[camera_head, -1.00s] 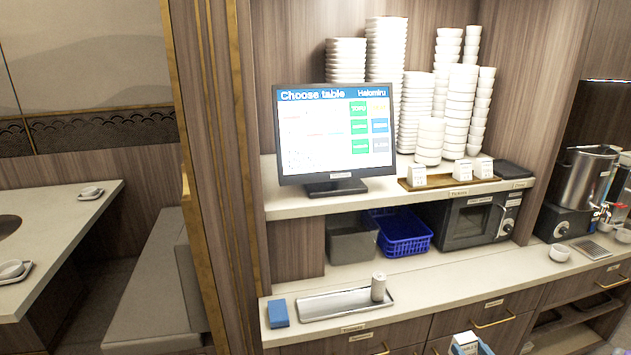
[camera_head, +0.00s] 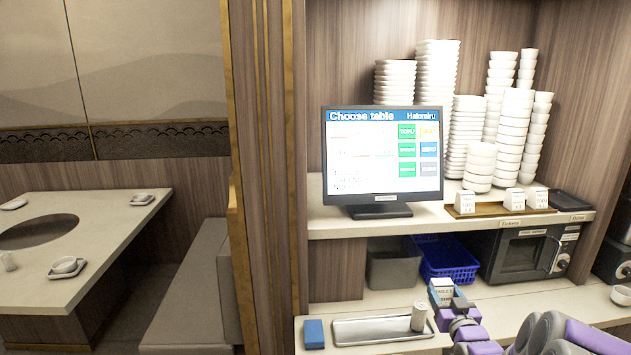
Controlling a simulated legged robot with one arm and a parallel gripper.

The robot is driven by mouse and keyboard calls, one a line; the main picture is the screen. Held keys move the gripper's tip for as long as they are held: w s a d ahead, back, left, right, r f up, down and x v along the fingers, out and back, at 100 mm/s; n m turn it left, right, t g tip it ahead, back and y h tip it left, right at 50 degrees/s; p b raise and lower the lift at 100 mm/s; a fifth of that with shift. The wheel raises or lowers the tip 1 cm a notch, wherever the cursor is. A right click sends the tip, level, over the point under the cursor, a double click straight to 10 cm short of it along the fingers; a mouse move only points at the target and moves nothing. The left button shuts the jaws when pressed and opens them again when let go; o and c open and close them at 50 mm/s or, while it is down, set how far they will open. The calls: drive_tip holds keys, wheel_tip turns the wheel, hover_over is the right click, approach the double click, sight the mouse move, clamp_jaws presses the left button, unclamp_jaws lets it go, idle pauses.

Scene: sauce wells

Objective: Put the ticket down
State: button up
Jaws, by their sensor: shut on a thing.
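A small white and blue ticket (camera_head: 442,290) with dark print stands at the tip of my gripper (camera_head: 455,304), in front of the lower shelf. My gripper is shut on the ticket and holds it upright; the jaws are partly hidden behind it. My purple and grey arm reaches in from the lower right. Similar white tickets (camera_head: 511,200) stand in a row on a wooden tray (camera_head: 485,212) on the upper shelf, right of the monitor (camera_head: 384,155), which reads "Choose table".
A metal tray (camera_head: 375,332) with a white cylinder (camera_head: 418,317) and a blue block (camera_head: 314,334) lie on the lower counter. A blue basket (camera_head: 450,262), a grey bin (camera_head: 393,268) and a microwave (camera_head: 525,255) stand under the shelf. Bowl stacks (camera_head: 436,75) rise behind. A dining table (camera_head: 110,210) is left.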

drive_tip(key=w+a+r, duration=0.2)
drive_tip(key=a+r, duration=0.3)
drive_tip(key=a, duration=0.5)
drive_tip(key=w+a+r, duration=0.3)
drive_tip(key=a+r, duration=0.2)
drive_tip(key=a, duration=0.6)
drive_tip(key=s+f, duration=0.4)
drive_tip(key=f, duration=0.3)
drive_tip(key=s+f, duration=0.4)
drive_tip(key=f, duration=0.4)
drive_tip(key=shift+d, duration=0.2)
drive_tip(key=shift+f, duration=0.1)
